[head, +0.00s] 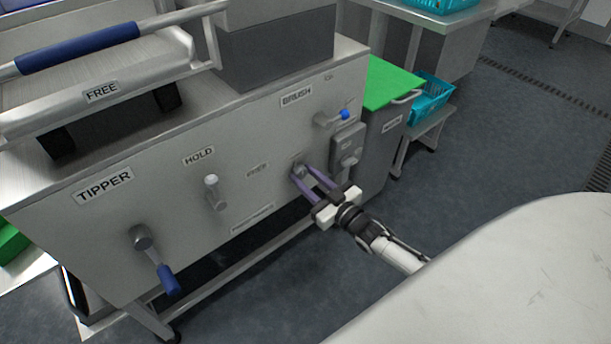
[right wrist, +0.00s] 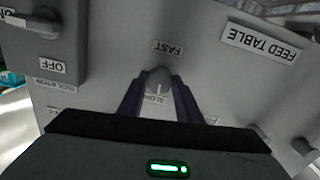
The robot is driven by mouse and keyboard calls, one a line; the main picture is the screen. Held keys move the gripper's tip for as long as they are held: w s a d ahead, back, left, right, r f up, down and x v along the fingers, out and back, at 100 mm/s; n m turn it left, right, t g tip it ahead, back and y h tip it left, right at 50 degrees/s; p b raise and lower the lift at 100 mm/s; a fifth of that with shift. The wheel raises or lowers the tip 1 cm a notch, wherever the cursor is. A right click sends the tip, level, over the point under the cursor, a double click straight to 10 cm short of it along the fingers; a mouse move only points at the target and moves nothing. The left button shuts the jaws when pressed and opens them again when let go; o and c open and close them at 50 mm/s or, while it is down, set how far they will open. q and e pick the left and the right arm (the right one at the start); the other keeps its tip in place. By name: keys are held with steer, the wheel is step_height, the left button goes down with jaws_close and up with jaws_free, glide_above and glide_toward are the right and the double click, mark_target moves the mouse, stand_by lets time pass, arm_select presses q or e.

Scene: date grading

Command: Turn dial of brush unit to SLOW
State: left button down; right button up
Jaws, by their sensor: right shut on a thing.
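The brush unit's dial (right wrist: 158,79) is a small grey round knob on the grey front panel. In the right wrist view it sits between an upside-down FAST label (right wrist: 168,47) above and a partly hidden SLOW label (right wrist: 153,99) below. A pale line shows at the knob's lower edge, on the SLOW side. My right gripper (head: 304,170) is shut on the dial, with one purple finger on each side; its fingers also show in the right wrist view (right wrist: 159,88). My left gripper is not in view.
A BRUSH sign (head: 296,96) and a blue-tipped lever (head: 331,118) are above the dial. A switch box (head: 347,145) is close to its right. The HOLD lever (head: 213,192) and the blue-handled TIPPER crank (head: 156,262) are to the left. Open floor lies in front.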

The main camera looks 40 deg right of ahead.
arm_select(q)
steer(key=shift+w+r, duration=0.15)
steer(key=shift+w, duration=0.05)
arm_select(e)
steer(key=shift+m, duration=0.6)
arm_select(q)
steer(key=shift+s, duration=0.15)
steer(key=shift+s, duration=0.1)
arm_select(e)
steer(key=o, duration=1)
steer(key=shift+o, duration=0.2)
steer(key=shift+s, duration=0.1)
steer(key=shift+s, duration=0.3)
arm_select(q)
steer(key=p, duration=0.2)
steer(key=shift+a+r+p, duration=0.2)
steer(key=shift+p, duration=0.15)
arm_select(e)
steer(key=s, duration=0.9)
steer(key=shift+s+d, duration=0.25)
steer(key=shift+d, duration=0.15)
